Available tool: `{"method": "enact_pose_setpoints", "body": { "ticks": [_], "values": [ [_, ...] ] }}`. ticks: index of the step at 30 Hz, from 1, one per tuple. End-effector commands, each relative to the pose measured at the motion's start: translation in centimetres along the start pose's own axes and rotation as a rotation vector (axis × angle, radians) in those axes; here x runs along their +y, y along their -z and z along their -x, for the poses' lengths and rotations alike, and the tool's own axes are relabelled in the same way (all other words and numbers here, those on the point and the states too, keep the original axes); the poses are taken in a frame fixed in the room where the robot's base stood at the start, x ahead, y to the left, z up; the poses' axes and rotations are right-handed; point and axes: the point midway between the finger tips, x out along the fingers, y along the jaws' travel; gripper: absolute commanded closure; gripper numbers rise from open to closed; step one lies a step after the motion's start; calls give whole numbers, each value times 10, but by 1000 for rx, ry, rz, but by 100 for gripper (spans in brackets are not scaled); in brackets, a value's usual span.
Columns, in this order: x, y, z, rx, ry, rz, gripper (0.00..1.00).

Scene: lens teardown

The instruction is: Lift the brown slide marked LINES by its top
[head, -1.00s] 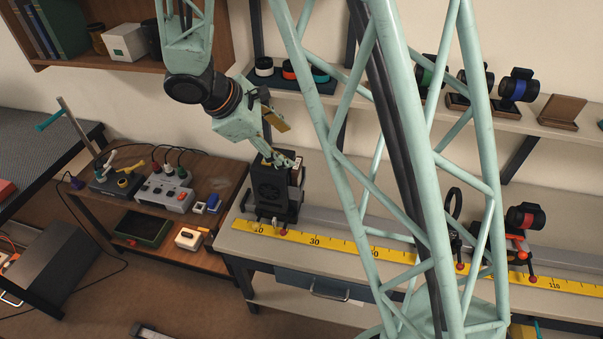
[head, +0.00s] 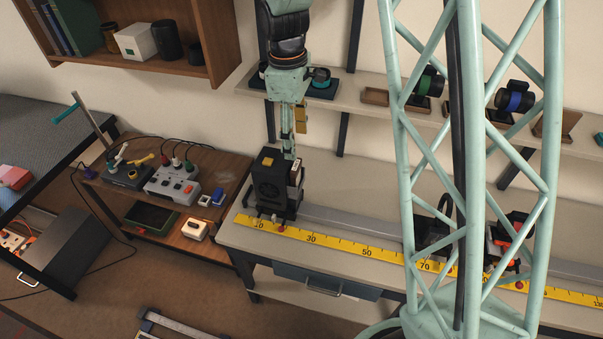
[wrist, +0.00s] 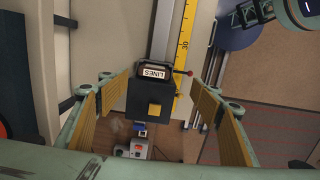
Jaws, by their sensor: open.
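The slide marked LINES (wrist: 153,72) shows in the wrist view as a white label in a dark frame, at the far end of a black housing with a yellow square. Its brown body is mostly hidden from above. In the head view the black lamp housing (head: 270,187) stands at the bench's left end, and a pale patch at its right, probably the label, lies just below my gripper (head: 290,148). My gripper points down, and in the wrist view its yellow-padded fingers (wrist: 163,92) are spread wide, either side of the housing, with nothing between them held.
A rail with a yellow ruler (head: 340,248) runs along the bench, with dark holders (head: 432,235) further right. A side table with a grey control box (head: 172,185) stands left. A shelf (head: 375,110) with lenses runs behind the gripper.

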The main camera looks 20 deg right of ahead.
Motion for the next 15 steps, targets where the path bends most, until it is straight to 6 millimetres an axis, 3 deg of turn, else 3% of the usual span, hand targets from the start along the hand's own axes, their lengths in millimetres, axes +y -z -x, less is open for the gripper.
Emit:
{"method": "enact_pose_setpoints", "body": {
  "ticks": [15],
  "values": [
    [12,8,9,61,8,-19,41]
  ]
}}
